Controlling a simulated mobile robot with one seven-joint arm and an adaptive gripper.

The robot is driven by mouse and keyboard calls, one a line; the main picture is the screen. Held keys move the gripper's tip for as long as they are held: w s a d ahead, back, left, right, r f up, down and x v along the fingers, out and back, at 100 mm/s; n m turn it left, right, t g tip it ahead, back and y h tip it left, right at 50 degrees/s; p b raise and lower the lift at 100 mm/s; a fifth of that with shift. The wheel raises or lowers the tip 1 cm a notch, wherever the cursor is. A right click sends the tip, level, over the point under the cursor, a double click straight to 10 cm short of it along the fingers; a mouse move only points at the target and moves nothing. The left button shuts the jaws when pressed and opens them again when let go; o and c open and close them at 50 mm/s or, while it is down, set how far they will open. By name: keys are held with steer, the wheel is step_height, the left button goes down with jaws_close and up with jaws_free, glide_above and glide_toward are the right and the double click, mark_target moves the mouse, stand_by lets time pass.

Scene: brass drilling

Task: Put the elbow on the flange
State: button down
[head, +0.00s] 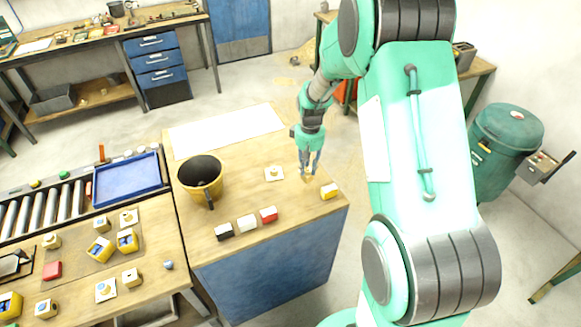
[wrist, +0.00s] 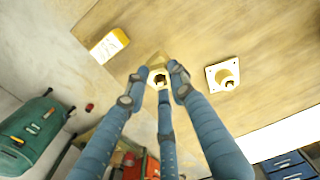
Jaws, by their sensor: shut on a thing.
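My gripper (head: 310,170) points down over the wooden table (head: 245,150), near its right side. In the wrist view its blue fingers (wrist: 160,82) are closed around a small brass-coloured elbow (wrist: 159,75) with a dark opening facing the camera. The elbow is mostly hidden by the fingers, and I cannot tell whether it touches the table. The flange (head: 274,173), a white square plate with a brass-coloured stub, lies to the left of the gripper in the head view. In the wrist view the flange (wrist: 223,75) is to the right, apart from the elbow.
A yellow block (head: 329,191) lies close to the right of the gripper. Black (head: 224,231), white (head: 247,223) and red (head: 268,215) blocks line the front. A yellow mug (head: 200,175) stands left, a white sheet (head: 226,131) behind. The table's right edge is close.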

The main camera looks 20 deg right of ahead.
steer(key=s+a+r+m+p, duration=0.1)
steer(key=s+a+r+p, duration=0.1)
steer(key=a, duration=0.3)
steer(key=s+a+r+m+p, duration=0.1)
steer(key=s+a+r+p, duration=0.1)
steer(key=a+p, duration=0.2)
steer(key=shift+s+a, duration=0.4)
steer(key=shift+a, duration=0.55)
steer(key=shift+w, duration=0.15)
glide_above(275, 170)
steer(key=shift+w+f+p, duration=0.15)
steer(key=shift+f+p, duration=0.25)
steer(key=shift+f, duration=0.25)
steer(key=shift+f, duration=1.75)
steer(key=shift+f, duration=0.1)
